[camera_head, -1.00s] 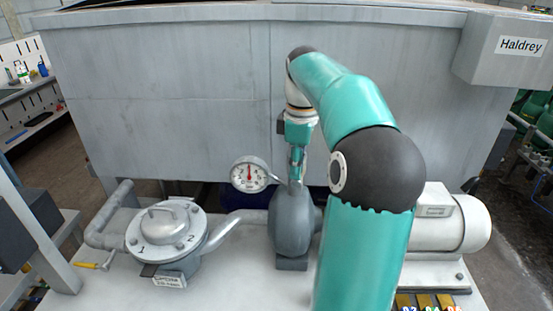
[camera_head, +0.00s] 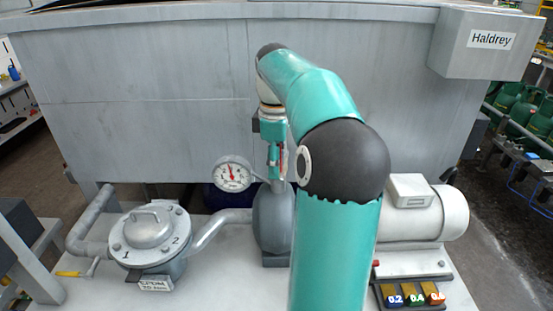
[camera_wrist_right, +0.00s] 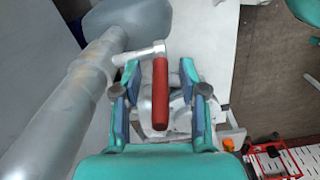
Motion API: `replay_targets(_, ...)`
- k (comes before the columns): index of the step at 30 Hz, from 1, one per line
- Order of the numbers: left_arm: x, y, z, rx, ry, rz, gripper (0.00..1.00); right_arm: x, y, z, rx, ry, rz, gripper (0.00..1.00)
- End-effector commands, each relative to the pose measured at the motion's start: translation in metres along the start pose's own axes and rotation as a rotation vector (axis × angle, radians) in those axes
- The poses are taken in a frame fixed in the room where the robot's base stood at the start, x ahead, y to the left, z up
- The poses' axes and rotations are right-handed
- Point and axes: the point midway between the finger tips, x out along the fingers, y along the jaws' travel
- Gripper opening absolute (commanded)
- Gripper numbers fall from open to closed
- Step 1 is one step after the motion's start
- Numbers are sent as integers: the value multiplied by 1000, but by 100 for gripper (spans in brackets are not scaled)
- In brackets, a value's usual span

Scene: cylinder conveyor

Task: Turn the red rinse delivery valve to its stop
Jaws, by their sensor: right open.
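The red valve handle (camera_wrist_right: 160,95) shows in the right wrist view, standing lengthwise between the two fingers of my right gripper (camera_wrist_right: 161,78). The fingers are open, with a gap on each side of the handle. A pale metal lever (camera_wrist_right: 138,54) joins the handle's top end to a grey pipe (camera_wrist_right: 92,68) on the left. In the head view my right gripper (camera_head: 275,160) points down above the grey pump body (camera_head: 271,222), beside the gauge. Only a thin red sliver (camera_head: 284,162) shows there. My left gripper is not in view.
A round pressure gauge (camera_head: 232,174) sits just left of the gripper. A flanged filter housing (camera_head: 148,230) stands at the left, with a yellow-handled lever (camera_head: 72,274) near it. A white motor (camera_head: 430,214) is at the right. The large grey tank (camera_head: 150,95) stands behind.

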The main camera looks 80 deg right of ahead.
Motion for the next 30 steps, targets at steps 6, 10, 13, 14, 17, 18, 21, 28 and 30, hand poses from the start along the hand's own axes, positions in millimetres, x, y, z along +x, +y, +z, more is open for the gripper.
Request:
replay_targets(6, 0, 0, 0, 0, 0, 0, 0, -5, 0, 0, 0, -2, -2, 42)
replay_targets(10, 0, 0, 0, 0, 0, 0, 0, -20, 1, -1, -1, 0, 2, 42)
replay_targets(13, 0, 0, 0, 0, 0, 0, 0, -35, 1, -1, 0, 0, 2, 42)
replay_targets(14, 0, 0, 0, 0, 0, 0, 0, -40, 1, -1, 0, 0, 2, 42)
replay_targets(17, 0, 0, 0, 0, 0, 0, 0, -53, 1, -2, 0, 1, 2, 42)
replay_targets(18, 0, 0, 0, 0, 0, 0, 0, -58, 1, -2, 0, 1, 2, 42)
replay_targets(21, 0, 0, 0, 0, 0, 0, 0, -66, 1, -3, 0, 1, 1, 42)
replay_targets(28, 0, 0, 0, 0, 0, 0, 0, -74, 0, -2, 1, 0, -1, 42)
replay_targets(30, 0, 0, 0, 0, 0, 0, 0, -74, 0, -2, 1, 0, -1, 42)
